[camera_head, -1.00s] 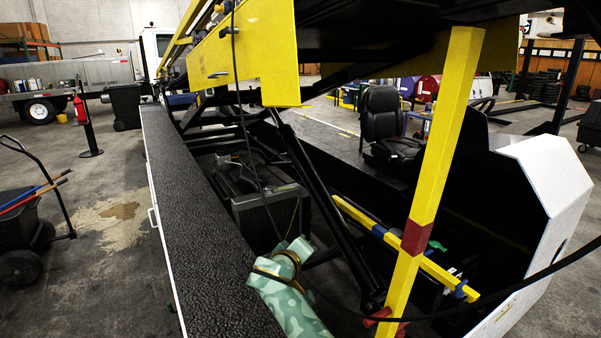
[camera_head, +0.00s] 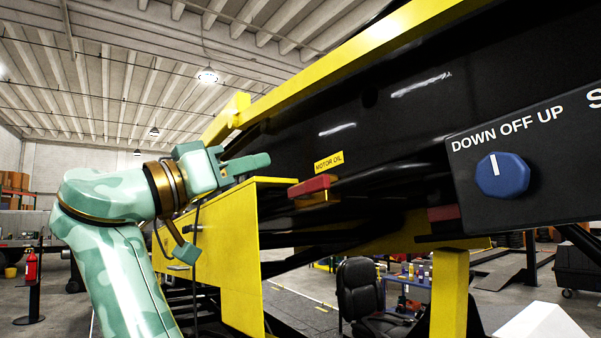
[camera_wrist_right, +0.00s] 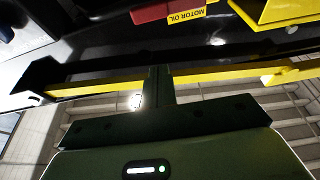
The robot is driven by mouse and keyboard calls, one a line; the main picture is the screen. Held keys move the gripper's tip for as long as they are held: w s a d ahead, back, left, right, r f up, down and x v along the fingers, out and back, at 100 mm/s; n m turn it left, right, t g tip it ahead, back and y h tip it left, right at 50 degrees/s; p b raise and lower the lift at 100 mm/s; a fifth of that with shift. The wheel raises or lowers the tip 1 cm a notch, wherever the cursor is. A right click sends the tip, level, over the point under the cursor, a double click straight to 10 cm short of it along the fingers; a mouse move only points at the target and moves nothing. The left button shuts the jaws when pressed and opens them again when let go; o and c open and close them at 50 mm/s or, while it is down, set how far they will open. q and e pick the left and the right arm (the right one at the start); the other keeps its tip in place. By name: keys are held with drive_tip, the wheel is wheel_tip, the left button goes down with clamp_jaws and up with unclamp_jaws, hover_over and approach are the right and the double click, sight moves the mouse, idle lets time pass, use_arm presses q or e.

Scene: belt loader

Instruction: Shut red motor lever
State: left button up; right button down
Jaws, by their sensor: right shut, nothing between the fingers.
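The red motor lever (camera_head: 313,185) sticks out from the black side of the loader, just below a yellow "MOTOR OIL" label (camera_head: 328,162). Its red end also shows upside down at the top of the right wrist view (camera_wrist_right: 160,10). My right gripper (camera_head: 262,160), mint green, is raised to the left of the lever, above a yellow panel. Its fingers are together with nothing between them and apart from the lever. The fingers also show in the right wrist view (camera_wrist_right: 158,82). My left gripper is not in view.
The yellow panel (camera_head: 232,255) stands below my right gripper. A black control box with a blue knob (camera_head: 502,174) marked "DOWN OFF UP" is at right. Another red part (camera_head: 443,213) sits beside the box. A yellow post (camera_head: 450,293) and black seat (camera_head: 360,290) are lower.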

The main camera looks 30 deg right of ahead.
drive_tip(key=shift+s+a+r, duration=0.1)
drive_tip(key=shift+a+r, duration=0.05)
drive_tip(key=shift+a, duration=0.2)
wheel_tip(320, 180, up, 3)
drive_tip(key=p, duration=0.3)
hover_over(313, 188)
drive_tip(key=a, duration=0.2)
wheel_tip(313, 188, down, 4)
drive_tip(key=shift+r+p, duration=0.1)
drive_tip(key=shift+p, duration=0.4)
drive_tip(key=shift+d, duration=0.2)
